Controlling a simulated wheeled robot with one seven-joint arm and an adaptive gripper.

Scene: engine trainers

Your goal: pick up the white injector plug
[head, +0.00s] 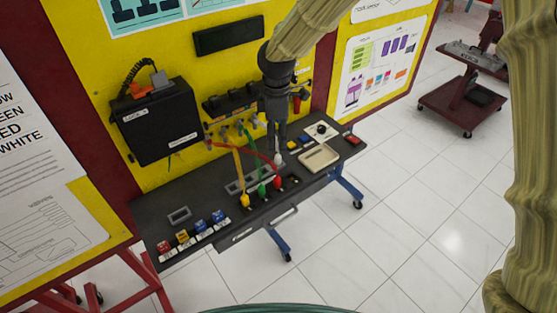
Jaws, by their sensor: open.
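A small white plug (278,159) shows on the dark bench panel, just below my gripper's fingertips and close behind the red plug. My gripper (276,144) points down over the middle of the panel, open, with its fingers on either side of a narrow gap. I cannot tell whether a fingertip touches the white plug. A yellow plug (244,200), a green plug (262,189) and a red plug (277,182) stand in a row in front of it, with coloured cables running to the back board.
The dark bench (310,190) carries coloured buttons (201,229) at the front left and a beige tray (319,157) at right. A black box (155,121) is mounted on the yellow board. A red cart (468,95) stands far right on open tiled floor.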

